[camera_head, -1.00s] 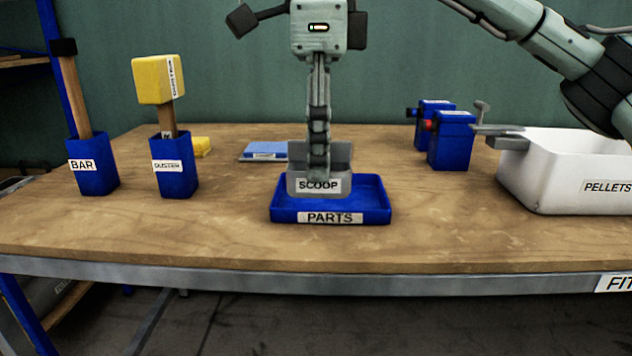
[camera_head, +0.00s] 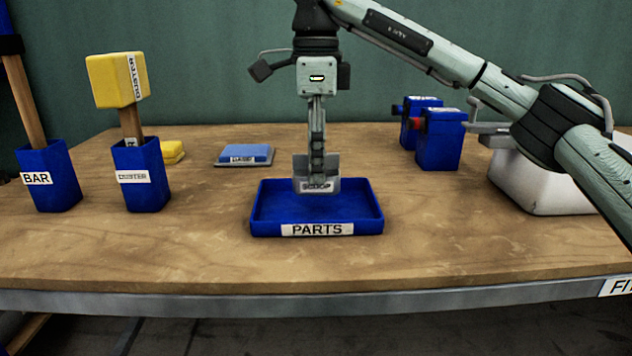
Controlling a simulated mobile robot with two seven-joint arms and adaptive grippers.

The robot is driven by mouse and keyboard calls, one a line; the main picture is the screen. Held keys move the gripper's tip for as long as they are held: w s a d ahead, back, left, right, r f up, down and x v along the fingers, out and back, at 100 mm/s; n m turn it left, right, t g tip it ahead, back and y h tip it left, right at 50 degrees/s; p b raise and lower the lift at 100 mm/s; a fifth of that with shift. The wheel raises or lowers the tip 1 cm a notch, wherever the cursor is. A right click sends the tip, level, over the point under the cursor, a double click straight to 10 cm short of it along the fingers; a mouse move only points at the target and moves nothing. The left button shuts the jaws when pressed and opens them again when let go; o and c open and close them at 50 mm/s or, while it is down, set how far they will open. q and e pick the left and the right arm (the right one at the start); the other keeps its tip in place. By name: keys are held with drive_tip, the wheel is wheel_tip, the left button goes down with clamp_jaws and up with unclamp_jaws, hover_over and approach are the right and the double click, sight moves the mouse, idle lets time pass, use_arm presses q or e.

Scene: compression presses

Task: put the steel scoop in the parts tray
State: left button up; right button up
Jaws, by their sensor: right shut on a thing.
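The grey steel scoop (camera_head: 328,185), with a white label, is in my right gripper (camera_head: 317,172), which points down with its fingers shut on it. The scoop is at the back part of the blue parts tray (camera_head: 318,230), labelled PARTS, in the middle of the table. The scoop's lower edge overlaps the tray's back rim in the picture. I cannot tell whether it touches the tray. The tray's visible floor is bare. My left gripper is not in view.
A blue bar holder (camera_head: 48,188) and a duster holder (camera_head: 140,185) stand at left. A blue pad (camera_head: 245,153) and yellow block (camera_head: 172,150) lie behind. Blue vises (camera_head: 438,145) and a white pellets bin (camera_head: 540,185) stand at right, the bin partly behind my arm. The table's front (camera_head: 200,262) is clear.

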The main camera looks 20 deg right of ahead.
wheel_tip(320, 180, down, 4)
drive_tip(key=shift+r, duration=0.1)
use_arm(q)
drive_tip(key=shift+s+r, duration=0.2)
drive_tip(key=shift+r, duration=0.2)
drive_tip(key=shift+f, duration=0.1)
use_arm(e)
drive_tip(key=shift+f, duration=0.25)
drive_tip(key=o, duration=1.4)
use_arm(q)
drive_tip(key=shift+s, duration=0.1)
